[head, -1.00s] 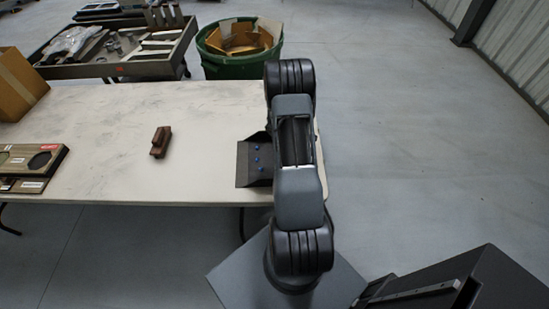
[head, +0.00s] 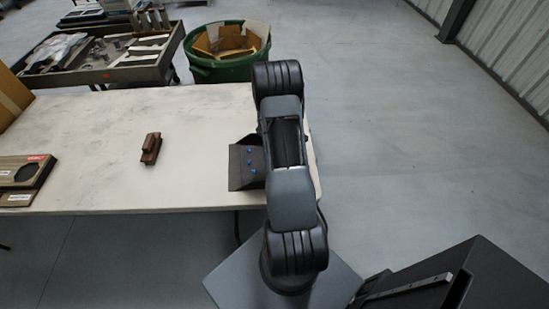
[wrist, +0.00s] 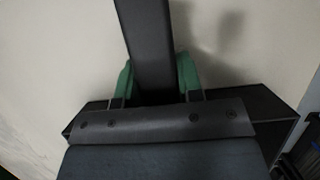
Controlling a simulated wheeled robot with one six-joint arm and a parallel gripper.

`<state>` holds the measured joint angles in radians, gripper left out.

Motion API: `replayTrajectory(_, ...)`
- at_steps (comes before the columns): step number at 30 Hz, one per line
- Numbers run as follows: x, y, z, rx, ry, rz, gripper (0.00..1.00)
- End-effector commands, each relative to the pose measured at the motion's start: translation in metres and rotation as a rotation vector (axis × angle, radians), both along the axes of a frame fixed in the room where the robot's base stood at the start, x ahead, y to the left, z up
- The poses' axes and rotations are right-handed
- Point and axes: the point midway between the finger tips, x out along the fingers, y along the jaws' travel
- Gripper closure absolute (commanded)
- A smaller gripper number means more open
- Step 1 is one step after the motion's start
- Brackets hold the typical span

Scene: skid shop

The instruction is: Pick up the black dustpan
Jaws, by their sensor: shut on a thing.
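The black dustpan (head: 240,168) is at the right end of the white table, partly hidden behind my arm in the head view. Several small blue bits lie on it. In the wrist view its dark handle (wrist: 147,35) runs up between the green fingertips of my gripper (wrist: 155,80), and its pan (wrist: 265,108) shows to the sides below. My gripper is shut on the handle. Whether the dustpan touches the table or hangs just above it, I cannot tell. My gripper is hidden in the head view.
A brown wooden block-like piece (head: 151,148) lies mid-table (head: 100,130). A tray with dark cutouts (head: 40,163) and a cardboard box (head: 10,98) are at the left. A green bin with cardboard (head: 222,70) and a cart of metal parts (head: 110,72) stand behind.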

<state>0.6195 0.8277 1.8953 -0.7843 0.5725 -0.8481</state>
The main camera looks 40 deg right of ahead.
Motion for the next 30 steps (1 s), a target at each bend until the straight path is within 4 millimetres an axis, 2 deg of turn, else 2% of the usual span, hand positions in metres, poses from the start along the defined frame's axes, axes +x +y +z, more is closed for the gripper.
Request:
replayTrajectory(8, 0.001, 0.0, 0.012, -0.002, -0.003, -0.001, 0.98)
replayTrajectory(13, 0.001, -0.001, 0.032, -0.003, -0.004, 0.0, 0.98)
replayTrajectory(23, 0.009, 0.042, 0.083, -0.003, -0.005, 0.005, 0.98)
replayTrajectory(25, 0.011, 0.055, 0.095, -0.002, -0.004, 0.005, 0.98)
replayTrajectory(30, 0.017, 0.092, 0.109, 0.0, -0.002, 0.005, 0.98)
